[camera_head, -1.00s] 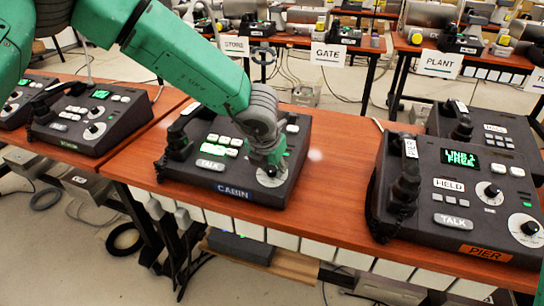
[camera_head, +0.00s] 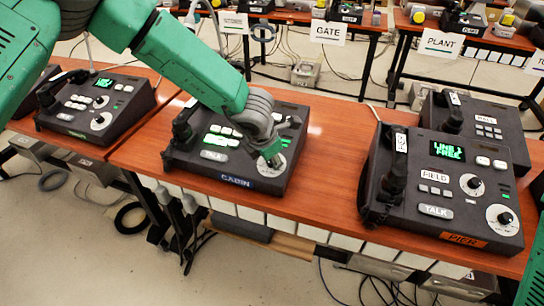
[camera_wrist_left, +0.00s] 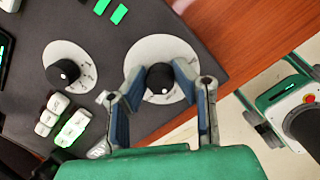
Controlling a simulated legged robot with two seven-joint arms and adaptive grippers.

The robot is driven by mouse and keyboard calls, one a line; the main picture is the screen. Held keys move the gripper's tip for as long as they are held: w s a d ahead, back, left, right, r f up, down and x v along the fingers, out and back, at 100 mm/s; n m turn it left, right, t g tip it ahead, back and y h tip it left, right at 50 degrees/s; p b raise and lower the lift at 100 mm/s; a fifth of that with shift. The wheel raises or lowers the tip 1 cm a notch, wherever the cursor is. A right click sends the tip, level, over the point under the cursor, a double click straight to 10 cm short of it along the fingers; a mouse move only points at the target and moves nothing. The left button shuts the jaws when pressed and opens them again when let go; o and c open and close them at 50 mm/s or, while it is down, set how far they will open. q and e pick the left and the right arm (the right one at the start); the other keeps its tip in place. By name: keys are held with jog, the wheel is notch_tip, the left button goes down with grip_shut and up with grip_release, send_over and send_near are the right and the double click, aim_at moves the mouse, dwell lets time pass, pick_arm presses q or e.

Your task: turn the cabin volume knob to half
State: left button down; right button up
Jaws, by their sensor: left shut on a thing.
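The CABIN phone (camera_head: 196,172) is a dark console on the wooden table, with a blue CABIN label on its front edge. My left gripper (camera_head: 270,157) reaches down to the round white dial (camera_head: 275,166) at its right front corner. In the left wrist view, the gripper's two fingers (camera_wrist_left: 158,82) stand on either side of a black knob (camera_wrist_left: 160,79) on this larger dial. They are shut on it. A second black knob (camera_wrist_left: 63,73) on a smaller dial is to the left, clear of the fingers. My right gripper is not in view.
The PIER phone (camera_head: 440,211) stands to the right, with another phone (camera_head: 475,122) behind it. Another phone (camera_head: 97,104) is to the left. Bare table (camera_head: 325,165) lies between the CABIN and PIER phones.

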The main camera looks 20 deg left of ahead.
pick_arm(q)
jog(key=c, duration=1.3)
grip_release()
jog(key=shift+r, duration=0.1)
jog(key=v, duration=1.1)
jog(key=shift+s+r, duration=0.1)
jog(key=shift+r, duration=0.2)
jog(key=shift+a, duration=0.1)
